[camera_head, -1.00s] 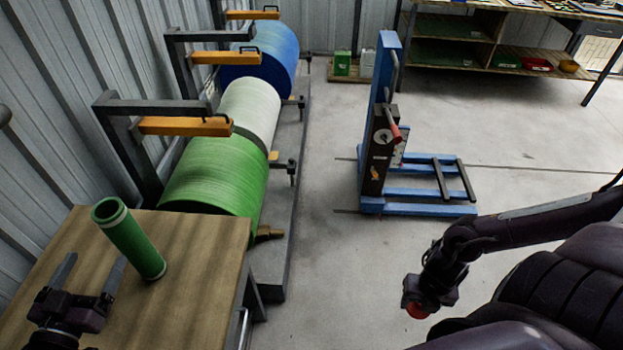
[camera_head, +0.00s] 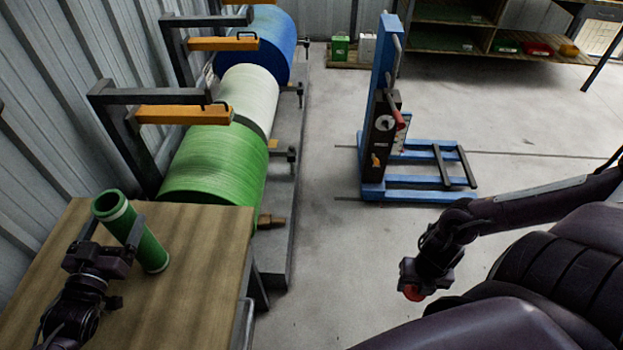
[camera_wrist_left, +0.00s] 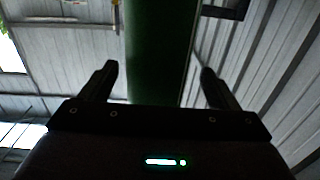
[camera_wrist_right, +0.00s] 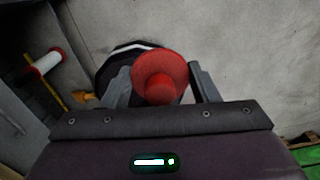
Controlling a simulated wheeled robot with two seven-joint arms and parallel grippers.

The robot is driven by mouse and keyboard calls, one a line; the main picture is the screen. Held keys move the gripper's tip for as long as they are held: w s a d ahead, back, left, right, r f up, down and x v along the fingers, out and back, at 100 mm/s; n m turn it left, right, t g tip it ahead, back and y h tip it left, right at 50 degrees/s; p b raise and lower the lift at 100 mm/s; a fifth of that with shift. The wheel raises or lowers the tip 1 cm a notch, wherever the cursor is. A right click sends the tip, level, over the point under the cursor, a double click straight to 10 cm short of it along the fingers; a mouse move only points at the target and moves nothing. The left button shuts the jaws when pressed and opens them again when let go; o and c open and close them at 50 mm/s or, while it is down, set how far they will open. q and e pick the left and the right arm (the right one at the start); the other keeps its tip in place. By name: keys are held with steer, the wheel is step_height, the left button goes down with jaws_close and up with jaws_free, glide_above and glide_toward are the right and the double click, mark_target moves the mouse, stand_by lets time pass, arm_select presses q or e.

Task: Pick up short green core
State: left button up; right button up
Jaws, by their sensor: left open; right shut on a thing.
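The short green core (camera_head: 148,248) is a green tube with a pale ring near its open top. It stands tilted in the picture on the wooden table at the lower left. My left gripper (camera_head: 112,229) is open, its fingers reaching to either side of the core. In the left wrist view the core (camera_wrist_left: 157,45) runs between the two spread fingertips, with gaps showing on both sides. My right gripper (camera_wrist_right: 160,82) is shut on a red flanged piece (camera_wrist_right: 162,72), which also shows in the head view (camera_head: 413,293), held over the floor.
The wooden table (camera_head: 205,260) is otherwise bare. Beyond it a rack carries large green (camera_head: 212,165), white (camera_head: 248,98) and blue rolls (camera_head: 268,42). A blue lifting stand (camera_head: 430,182) is on the floor. A shelf unit (camera_head: 490,40) is at the back.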

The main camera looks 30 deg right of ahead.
mark_target(122, 209)
arm_select(q)
steer(key=x, duration=0.2)
steer(key=p+x, duration=0.1)
steer(key=shift+w+d+r, duration=0.1)
steer(key=shift+d+r, duration=0.15)
steer(key=shift+d, duration=0.1)
arm_select(e)
steer(key=shift+r, duration=0.85)
arm_select(q)
steer(key=shift+w+d+f, duration=0.1)
steer(key=shift+w+f, duration=0.05)
steer(key=shift+w, duration=0.05)
steer(key=shift+s, duration=0.1)
steer(key=c, duration=1.7)
steer(key=shift+r, duration=0.2)
